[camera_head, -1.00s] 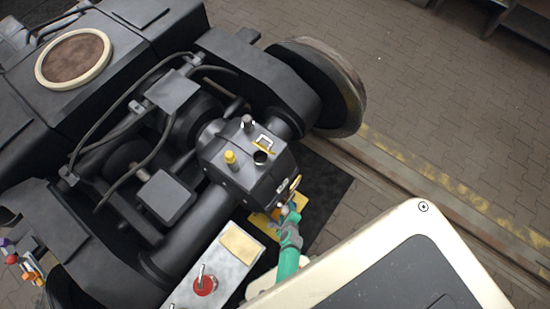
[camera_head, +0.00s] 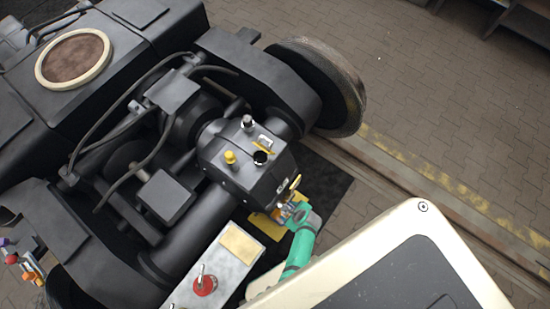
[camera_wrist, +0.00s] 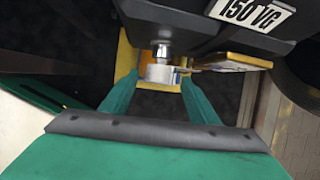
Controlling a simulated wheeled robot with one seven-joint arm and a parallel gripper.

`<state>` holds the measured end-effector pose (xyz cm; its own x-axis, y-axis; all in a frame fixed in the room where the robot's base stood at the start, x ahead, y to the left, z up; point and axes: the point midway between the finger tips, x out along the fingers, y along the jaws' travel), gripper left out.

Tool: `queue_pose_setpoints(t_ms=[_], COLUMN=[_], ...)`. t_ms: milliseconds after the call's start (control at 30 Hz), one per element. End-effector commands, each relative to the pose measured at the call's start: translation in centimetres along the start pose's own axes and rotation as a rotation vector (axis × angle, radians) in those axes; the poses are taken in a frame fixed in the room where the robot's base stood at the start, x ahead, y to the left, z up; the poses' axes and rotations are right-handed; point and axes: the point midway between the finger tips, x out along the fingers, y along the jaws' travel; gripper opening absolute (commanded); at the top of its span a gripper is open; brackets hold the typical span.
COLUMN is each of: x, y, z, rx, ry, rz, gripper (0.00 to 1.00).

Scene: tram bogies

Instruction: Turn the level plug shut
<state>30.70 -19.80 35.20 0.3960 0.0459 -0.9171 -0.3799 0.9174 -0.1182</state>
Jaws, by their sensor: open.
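The dark gearbox (camera_head: 240,175) stands at the middle of the head view. In the wrist view its lower edge (camera_wrist: 190,40) spans the top, with a white "150 VG" label (camera_wrist: 252,12). A silver fitting, which looks like the level plug (camera_wrist: 160,70), projects from it on a short shiny stem. My gripper (camera_wrist: 158,80) has its green fingers open, one on each side of the plug; whether either touches it is unclear. In the head view my gripper (camera_head: 288,212) is low beside the gearbox's near right side, and the plug is hard to make out.
A yellow plate or tray (camera_wrist: 128,60) lies below the plug. A brass-coloured flat tag (camera_wrist: 228,61) projects just right of it. The gearbox top carries a yellow cap (camera_head: 230,157) and a dark opening (camera_head: 260,158). A grey box with a red switch (camera_head: 205,285) stands close left of my arm.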

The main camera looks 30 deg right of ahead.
Motion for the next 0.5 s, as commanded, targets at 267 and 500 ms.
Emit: queue_pose_setpoints(t_ms=[267,500], x=[-4.4,-8.1], y=[0.1,0.6], z=[-0.1,0.0], rx=[-0.001,-0.032], ry=[0.001,0.006], rz=[-0.001,-0.007], gripper=[0.55,0.55])
